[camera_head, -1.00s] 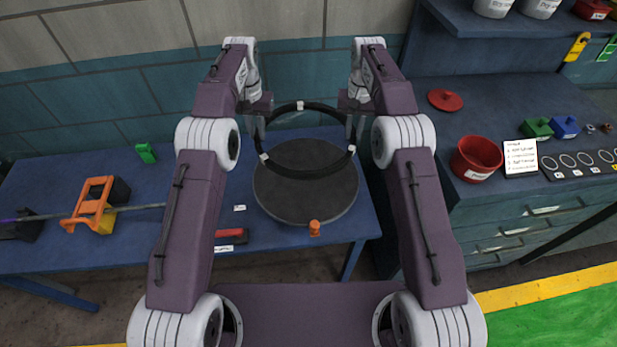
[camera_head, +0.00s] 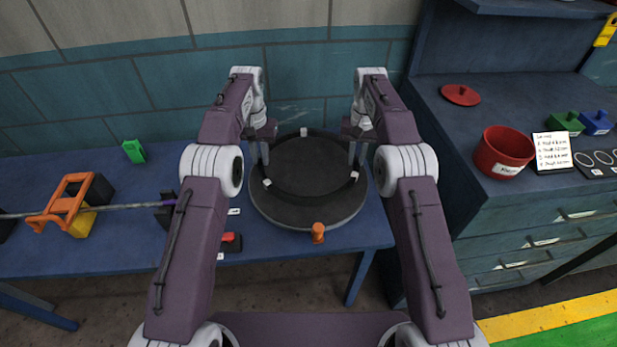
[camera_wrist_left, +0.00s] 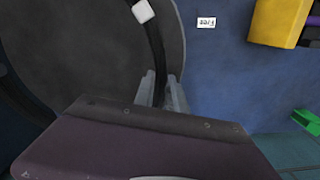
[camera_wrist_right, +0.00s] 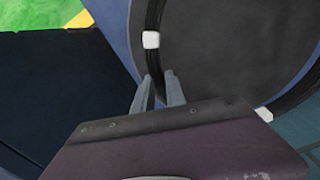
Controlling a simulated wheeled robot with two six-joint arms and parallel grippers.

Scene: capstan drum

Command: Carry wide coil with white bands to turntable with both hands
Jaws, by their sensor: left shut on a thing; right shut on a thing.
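The wide coil (camera_head: 311,194) is a black ring with white bands. It lies level over the dark round turntable (camera_head: 306,220) on the blue table, inside its rim in the head view; I cannot tell whether it touches the surface. My left gripper (camera_head: 260,154) is shut on the coil's left side, and the left wrist view shows its fingers (camera_wrist_left: 163,95) around the black strand near a white band. My right gripper (camera_head: 357,156) is shut on the coil's right side; its fingers (camera_wrist_right: 159,90) show around the strand in the right wrist view. An orange knob (camera_head: 318,232) stands at the turntable's front edge.
Left on the table are an orange clamp on a yellow block (camera_head: 82,222) with a long rod, and a green piece (camera_head: 134,151). A red-ended block (camera_head: 231,242) lies beside the turntable. A red pot (camera_head: 503,152) and lid (camera_head: 460,95) sit on the right cabinet.

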